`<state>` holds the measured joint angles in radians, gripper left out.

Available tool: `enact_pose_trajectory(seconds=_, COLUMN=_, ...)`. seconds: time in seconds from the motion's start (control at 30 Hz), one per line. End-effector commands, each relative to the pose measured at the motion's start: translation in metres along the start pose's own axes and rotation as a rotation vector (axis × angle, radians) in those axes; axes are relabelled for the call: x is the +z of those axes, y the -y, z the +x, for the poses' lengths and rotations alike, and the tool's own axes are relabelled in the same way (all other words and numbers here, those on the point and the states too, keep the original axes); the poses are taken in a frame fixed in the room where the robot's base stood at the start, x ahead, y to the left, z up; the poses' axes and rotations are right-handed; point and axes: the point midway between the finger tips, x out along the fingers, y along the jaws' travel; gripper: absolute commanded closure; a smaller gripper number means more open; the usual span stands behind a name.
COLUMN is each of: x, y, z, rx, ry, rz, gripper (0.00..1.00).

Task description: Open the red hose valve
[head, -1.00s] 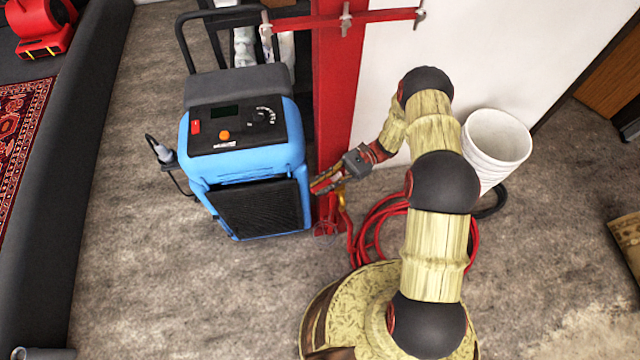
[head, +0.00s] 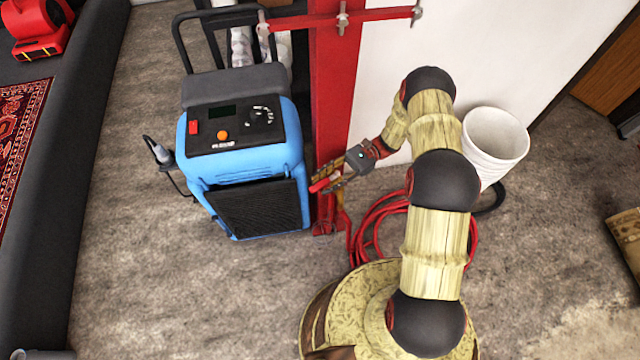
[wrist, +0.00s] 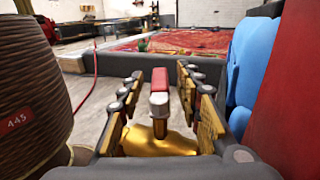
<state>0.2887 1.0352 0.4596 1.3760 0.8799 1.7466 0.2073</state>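The red hose valve has a red lever handle (wrist: 160,80) with a pale metal part, above a brass-coloured body (wrist: 155,143) in the wrist view. In the head view the red handle (head: 322,185) shows low beside the red post. My gripper (head: 342,177) is at the valve, coming in from the right. In the wrist view my gripper (wrist: 161,75) has its fingers apart, one on each side of the handle, with a visible gap on both sides. Part of the valve body is hidden by my gripper in the head view.
A blue machine (head: 245,165) stands close left of the red post (head: 335,90). A coiled red hose (head: 375,225) lies on the floor below my arm. A white bucket (head: 495,145) stands to the right against the white wall. Grey floor is clear at the lower left.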

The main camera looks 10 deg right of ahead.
Motion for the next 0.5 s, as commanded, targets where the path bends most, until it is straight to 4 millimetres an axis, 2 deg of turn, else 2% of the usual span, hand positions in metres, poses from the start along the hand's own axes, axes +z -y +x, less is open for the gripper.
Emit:
enact_pose_trajectory(seconds=0.3, x=-0.001, y=0.0, z=-0.065, rx=-0.002, ry=-0.002, rz=-0.001, gripper=0.65)
enact_pose_trajectory(seconds=0.5, x=-0.001, y=0.0, z=-0.092, rx=-0.001, ry=0.0, rz=0.0, gripper=0.65)
